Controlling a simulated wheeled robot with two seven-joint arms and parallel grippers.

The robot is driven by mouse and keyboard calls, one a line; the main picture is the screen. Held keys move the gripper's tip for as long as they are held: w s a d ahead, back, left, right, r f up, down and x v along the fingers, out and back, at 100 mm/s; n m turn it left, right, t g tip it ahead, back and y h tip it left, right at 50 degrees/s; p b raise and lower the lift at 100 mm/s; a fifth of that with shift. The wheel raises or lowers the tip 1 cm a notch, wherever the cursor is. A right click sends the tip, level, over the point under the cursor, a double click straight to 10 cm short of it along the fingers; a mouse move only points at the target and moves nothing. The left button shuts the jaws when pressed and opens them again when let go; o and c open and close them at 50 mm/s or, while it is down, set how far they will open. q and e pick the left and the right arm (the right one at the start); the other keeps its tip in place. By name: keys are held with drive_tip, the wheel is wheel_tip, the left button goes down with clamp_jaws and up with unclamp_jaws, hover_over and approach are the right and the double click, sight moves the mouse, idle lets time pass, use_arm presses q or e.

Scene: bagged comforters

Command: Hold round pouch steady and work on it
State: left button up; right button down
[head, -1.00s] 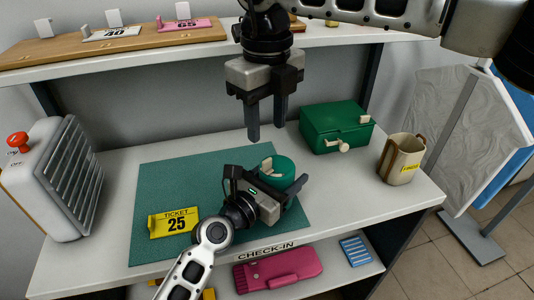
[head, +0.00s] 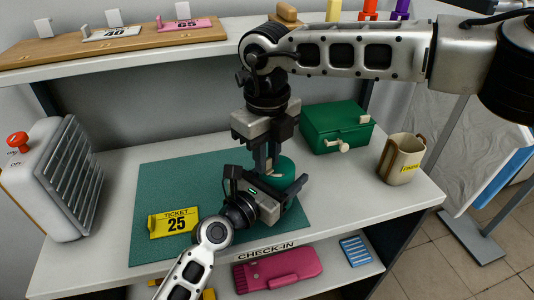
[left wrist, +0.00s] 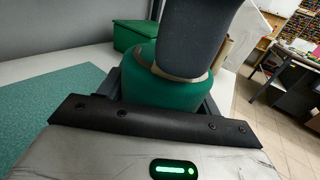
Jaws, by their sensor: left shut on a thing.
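The round green pouch (head: 287,170) stands near the right edge of the green mat (head: 160,190). My left gripper (head: 283,182) is shut around its sides from the front. In the left wrist view the pouch (left wrist: 165,92) sits between the two fingers, with a beige band and tab part (left wrist: 180,74) on its top. My right gripper (head: 266,164) points down with its fingertips at the pouch's top, by the beige tab. A dark right finger covers much of the top in the left wrist view, so I cannot tell whether the fingers grip the tab.
A green box (head: 335,127) with a beige knob stands behind right, and a beige mug (head: 400,160) at the right. A yellow ticket 25 (head: 173,223) lies on the mat's left. A vented unit with a red button (head: 18,140) stands at the far left. A shelf (head: 120,55) overhangs the back.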

drive_tip(key=shift+s+n, duration=0.1)
drive_tip(key=shift+n, duration=0.3)
drive_tip(key=n, duration=0.2)
drive_tip(key=d+n, duration=0.1)
drive_tip(key=n, duration=0.2)
drive_tip(key=shift+s+d+n, duration=0.15)
drive_tip(key=shift+s+n, duration=0.15)
drive_tip(key=shift+n, duration=0.1)
drive_tip(key=n, duration=0.3)
drive_tip(key=d+n, duration=0.1)
drive_tip(key=n, duration=0.2)
drive_tip(key=shift+d, duration=0.2)
drive_tip(key=c, duration=1.3)
unclamp_jaws()
drive_tip(key=shift+r, duration=0.1)
wheel_tip(320, 180, up, 12)
drive_tip(key=shift+f, duration=0.1)
